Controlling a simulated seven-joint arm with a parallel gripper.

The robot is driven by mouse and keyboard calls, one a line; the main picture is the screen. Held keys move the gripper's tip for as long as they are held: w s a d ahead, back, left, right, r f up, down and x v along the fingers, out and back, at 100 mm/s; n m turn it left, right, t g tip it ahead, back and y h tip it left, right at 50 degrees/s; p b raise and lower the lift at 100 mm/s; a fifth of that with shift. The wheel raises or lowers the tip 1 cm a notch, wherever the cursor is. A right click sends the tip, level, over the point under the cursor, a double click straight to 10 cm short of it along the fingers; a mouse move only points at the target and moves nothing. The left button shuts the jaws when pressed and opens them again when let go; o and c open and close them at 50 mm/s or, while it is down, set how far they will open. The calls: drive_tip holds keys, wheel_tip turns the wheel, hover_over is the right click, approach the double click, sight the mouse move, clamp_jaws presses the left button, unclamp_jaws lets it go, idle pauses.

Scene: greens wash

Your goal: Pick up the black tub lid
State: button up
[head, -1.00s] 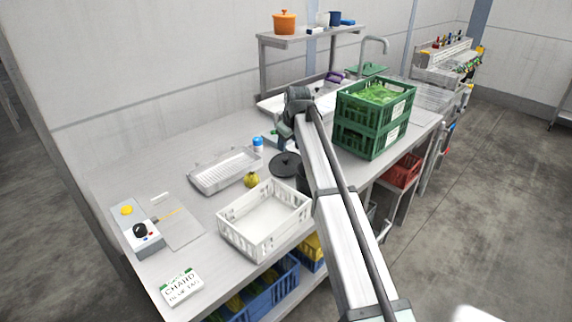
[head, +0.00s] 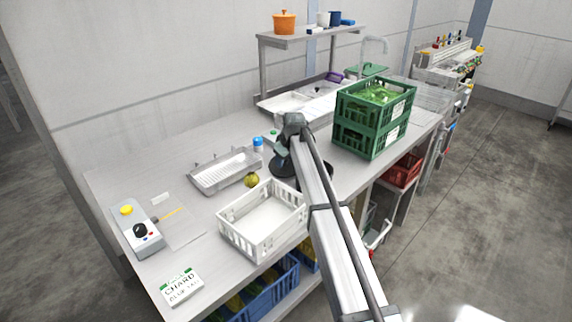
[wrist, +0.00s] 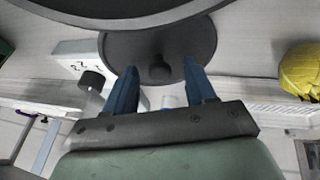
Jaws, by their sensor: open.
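The black tub lid (head: 280,169) lies on the steel bench behind the white crate, partly hidden by my arm. In the wrist view the lid (wrist: 130,45) is a dark round disc with a small knob (wrist: 159,70). My gripper (wrist: 159,67) is open, its two blue fingers pointing at the lid. The knob appears between the fingertips; I cannot tell how much height separates them. In the head view my gripper (head: 282,157) is above the lid, its fingers not clear. A large dark curved rim (wrist: 150,18), probably the tub, crosses the top of the wrist view.
A white crate (head: 246,242) stands in front of the lid. A yellow-green item (head: 251,180), also in the wrist view (wrist: 302,70), and a steel tray (head: 222,172) are left of it. A blue-capped bottle (head: 258,145) stands behind. Stacked green crates (head: 352,143) stand to the right.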

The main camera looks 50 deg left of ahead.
clamp_jaws()
idle(0.5)
drive_tip(key=shift+r, duration=0.1)
wheel_tip(320, 180, up, 9)
drive_tip(key=w+d+r+m, duration=0.1)
drive_tip(key=w+d+r, duration=0.45)
drive_tip(key=d, duration=0.35)
drive_tip(key=s+d+f+g, duration=0.1)
drive_tip(key=s+d+g, duration=0.1)
drive_tip(key=s+d, duration=0.4)
drive_tip(key=shift+n+g, duration=0.3)
drive_tip(key=shift+n, duration=0.1)
